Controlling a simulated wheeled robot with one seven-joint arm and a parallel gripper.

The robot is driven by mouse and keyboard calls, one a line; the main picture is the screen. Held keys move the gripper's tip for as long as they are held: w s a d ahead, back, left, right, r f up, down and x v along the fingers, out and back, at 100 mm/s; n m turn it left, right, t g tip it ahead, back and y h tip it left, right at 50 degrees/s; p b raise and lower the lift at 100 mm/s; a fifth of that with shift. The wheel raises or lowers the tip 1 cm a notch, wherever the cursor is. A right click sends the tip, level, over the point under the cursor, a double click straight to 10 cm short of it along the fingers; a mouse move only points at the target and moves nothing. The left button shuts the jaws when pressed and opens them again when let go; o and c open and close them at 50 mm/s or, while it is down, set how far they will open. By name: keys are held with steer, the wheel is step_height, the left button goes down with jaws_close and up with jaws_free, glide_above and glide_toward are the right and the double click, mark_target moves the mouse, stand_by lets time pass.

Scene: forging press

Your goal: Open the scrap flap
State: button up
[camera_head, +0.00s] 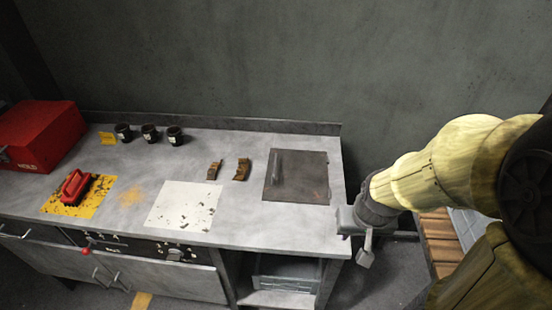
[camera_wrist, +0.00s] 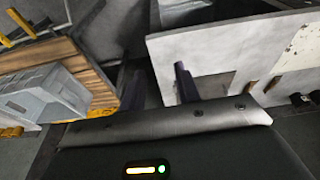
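The scrap flap (camera_head: 297,176) looks to be the dark, rust-marked square plate at the right end of the grey counter. It lies flat, with a thin bar handle (camera_head: 278,164) along its left side. My gripper (camera_head: 356,238) is just off the counter's right front corner, lower right of the flap and apart from it. In the wrist view my gripper (camera_wrist: 159,84) shows two dark fingers spread apart with nothing between them.
Two brown metal pieces (camera_head: 228,170) and a white worn sheet (camera_head: 185,205) lie left of the flap. A wooden bench (camera_wrist: 60,62) with a grey crate (camera_wrist: 42,93) is beside the counter.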

mark_target(275, 164)
steer(key=shift+s, duration=0.15)
steer(key=w+a+t+b, duration=0.1)
steer(key=w+a+b, duration=0.25)
steer(key=w, duration=0.65)
steer(key=w+a+b, duration=0.2)
steer(key=w+a, duration=0.3)
steer(key=w, duration=0.5)
steer(key=w+a+r+b, duration=0.1)
steer(key=w+a+b, duration=0.2)
steer(key=w+a, duration=0.7)
steer(key=shift+w+a+t, duration=0.3)
steer(key=shift+a+t, duration=0.1)
steer(key=shift+a, duration=0.75)
steer(key=p+x, duration=0.1)
steer(key=x, duration=1.6)
steer(key=shift+w+d, duration=0.15)
